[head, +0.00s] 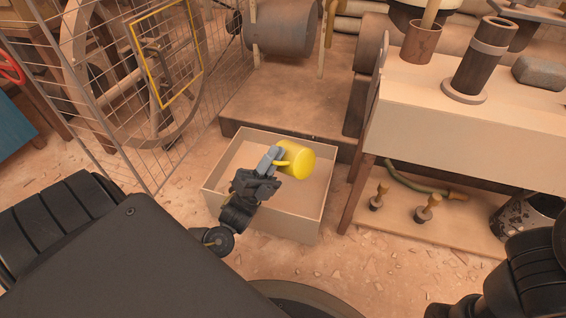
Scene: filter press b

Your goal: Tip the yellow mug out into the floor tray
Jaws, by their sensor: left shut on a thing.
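The yellow mug (299,160) is held over the floor tray (226,206), in the middle of the head view. My left gripper (274,162) is shut on the mug, at its handle side. The mug lies tilted well over, with its round end facing right and toward me. I cannot tell whether that end is its mouth or its base, and no contents show. The tray is an open, pale, square box on the floor. Its bare inside shows around the mug. My right arm shows at the lower right corner, but its gripper is not in view.
A wire mesh guard (125,95) stands left of the tray before a large wheel. A low wooden platform (290,110) is behind it. A workbench (450,115) with a dark cylinder (478,62) and a brown cup (421,42) stands at the right. Chips litter the floor.

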